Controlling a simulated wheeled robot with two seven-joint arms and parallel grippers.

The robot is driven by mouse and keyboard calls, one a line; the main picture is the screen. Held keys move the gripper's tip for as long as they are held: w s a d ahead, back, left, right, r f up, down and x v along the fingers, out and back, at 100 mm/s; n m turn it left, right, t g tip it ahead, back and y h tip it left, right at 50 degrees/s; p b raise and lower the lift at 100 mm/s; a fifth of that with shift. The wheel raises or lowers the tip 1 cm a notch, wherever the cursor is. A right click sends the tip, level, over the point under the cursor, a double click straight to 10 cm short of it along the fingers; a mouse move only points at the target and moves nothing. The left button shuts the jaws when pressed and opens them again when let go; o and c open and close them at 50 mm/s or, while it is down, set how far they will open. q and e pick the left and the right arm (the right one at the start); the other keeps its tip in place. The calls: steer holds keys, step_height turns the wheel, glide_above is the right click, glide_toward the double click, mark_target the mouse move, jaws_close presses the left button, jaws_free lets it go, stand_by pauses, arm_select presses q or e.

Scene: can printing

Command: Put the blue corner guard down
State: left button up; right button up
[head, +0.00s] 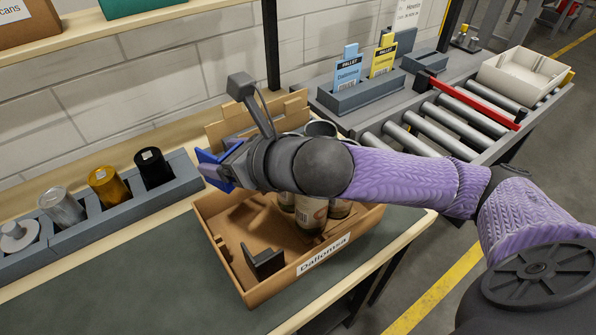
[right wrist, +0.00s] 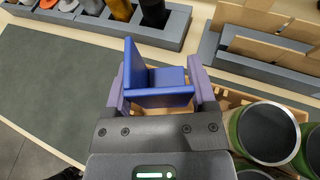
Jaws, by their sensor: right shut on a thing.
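The blue corner guard (right wrist: 158,97) is between the purple fingertips of my right gripper (right wrist: 157,88), which is shut on it. In the head view the blue guard (head: 209,157) shows at the left end of my right arm, partly hidden by the gripper (head: 222,165). It is held near the back left side of the open cardboard box (head: 285,287) and looks raised above the bench. My left gripper does not show in either view.
The box holds several cans (head: 310,214) and a dark corner guard (head: 262,262). A grey rack (head: 120,222) with colored cylinders stands at the left. Bare dark mat (head: 130,285) lies left of the box. A roller conveyor (head: 440,130) is at the right.

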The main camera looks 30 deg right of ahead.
steer(key=f+b, duration=0.1)
steer(key=f, duration=0.2)
steer(key=f+b, duration=0.2)
steer(key=f, duration=0.2)
steer(key=f+b, duration=0.2)
steer(key=f, duration=0.1)
steer(key=shift+a+f, duration=0.25)
steer(key=shift+r, duration=0.2)
steer(key=shift+f, duration=0.55)
steer(key=o, duration=0.9)
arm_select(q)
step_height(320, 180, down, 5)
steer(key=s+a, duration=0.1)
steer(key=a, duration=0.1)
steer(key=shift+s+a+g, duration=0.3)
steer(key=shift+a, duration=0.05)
arm_select(e)
steer(key=shift+o, duration=0.2)
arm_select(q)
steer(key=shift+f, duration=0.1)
